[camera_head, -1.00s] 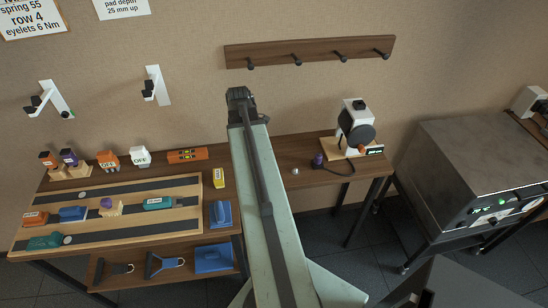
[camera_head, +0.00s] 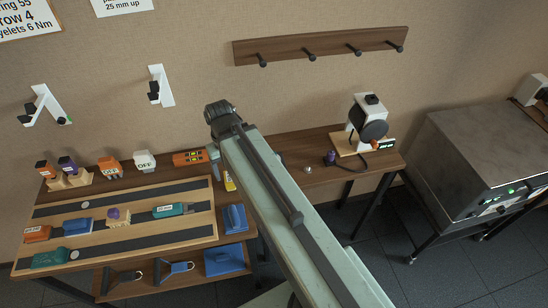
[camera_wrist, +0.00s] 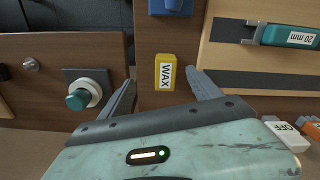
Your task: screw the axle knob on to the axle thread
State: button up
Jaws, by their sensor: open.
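A teal round knob (camera_wrist: 79,99) sits on a white round collar (camera_wrist: 97,85) on a dark square plate in the wrist view. I take it for the axle knob, but cannot be sure. No bare thread shows, and I cannot tell whether the knob is screwed on. My gripper (camera_wrist: 160,77) is open and empty, its two fingers spread on either side of the yellow WAX block (camera_wrist: 165,72). The knob lies left of the left finger, apart from it. In the head view my arm hides this part of the bench.
A small silver ball (camera_head: 308,169) lies on the bench (camera_head: 290,182). A black and white device (camera_head: 368,124) stands at its right end. A slatted board (camera_head: 190,223) with several coloured pieces fills the left. A metal cabinet (camera_head: 470,165) stands at right.

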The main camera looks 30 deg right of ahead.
jog(key=shift+s, duration=0.1)
jog(key=shift+d, duration=0.15)
notch_tip(320, 180, down, 4)
jog(key=b, duration=0.3)
jog(key=shift+d+r+b, duration=0.1)
jog(key=shift+r+b, duration=0.05)
jog(key=shift+b, duration=0.25)
jog(key=shift+r, duration=0.1)
grip_shut()
jog(key=shift+d, duration=0.15)
dwell(0.6)
jog(key=shift+c, duration=1.6)
grip_release()
